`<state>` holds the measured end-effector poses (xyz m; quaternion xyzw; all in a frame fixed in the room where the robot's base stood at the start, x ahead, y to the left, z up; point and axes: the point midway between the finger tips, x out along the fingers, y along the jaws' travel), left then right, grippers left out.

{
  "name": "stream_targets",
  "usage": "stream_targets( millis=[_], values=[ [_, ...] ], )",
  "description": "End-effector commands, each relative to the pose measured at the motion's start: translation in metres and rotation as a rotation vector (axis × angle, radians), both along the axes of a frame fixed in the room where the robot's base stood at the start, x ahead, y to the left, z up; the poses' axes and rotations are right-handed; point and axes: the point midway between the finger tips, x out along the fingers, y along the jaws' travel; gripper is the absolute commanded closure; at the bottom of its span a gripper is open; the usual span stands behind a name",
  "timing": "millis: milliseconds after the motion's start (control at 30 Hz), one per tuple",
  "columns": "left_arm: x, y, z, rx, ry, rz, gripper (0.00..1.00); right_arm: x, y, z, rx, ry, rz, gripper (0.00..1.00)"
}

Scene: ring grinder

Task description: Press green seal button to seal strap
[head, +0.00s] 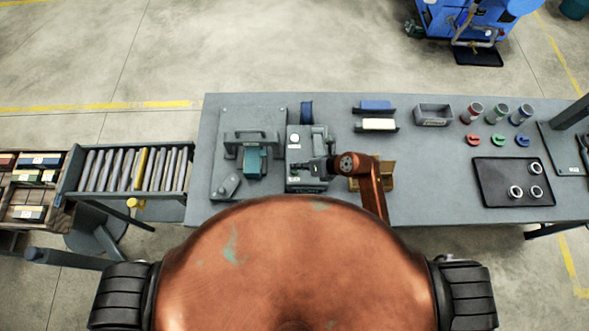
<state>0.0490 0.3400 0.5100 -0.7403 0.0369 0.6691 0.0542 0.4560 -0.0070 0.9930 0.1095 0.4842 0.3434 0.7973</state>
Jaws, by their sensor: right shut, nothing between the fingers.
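A grey strapping machine (293,142) stands on the grey workbench (230,105), left of the bench's middle. My right arm comes in from the right of it. My right gripper (304,167) is shut and empty, its dark fingers pointing left over the front part of the machine. Whether the fingertips touch the machine cannot be told from above. The green seal button cannot be made out; it is too small or hidden by the gripper. The strap cannot be made out clearly either. My left gripper is not in view.
A fixture plate with a teal block (255,161) lies left of the machine. A cardboard box (387,174) sits right, behind my arm. Bins (433,114), coloured cups and a dark tray (493,193) with rings are further right. A roller conveyor (122,171) adjoins at left.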

Motion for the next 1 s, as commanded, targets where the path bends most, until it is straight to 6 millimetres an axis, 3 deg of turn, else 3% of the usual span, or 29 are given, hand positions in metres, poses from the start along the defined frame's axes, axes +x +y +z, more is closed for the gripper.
stream_targets(
  millis=[1000],
  values=[
    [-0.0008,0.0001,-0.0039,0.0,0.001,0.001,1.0,-0.0002,0.0003,-0.0087,0.0,0.001,0.0,1.0]
  ],
)
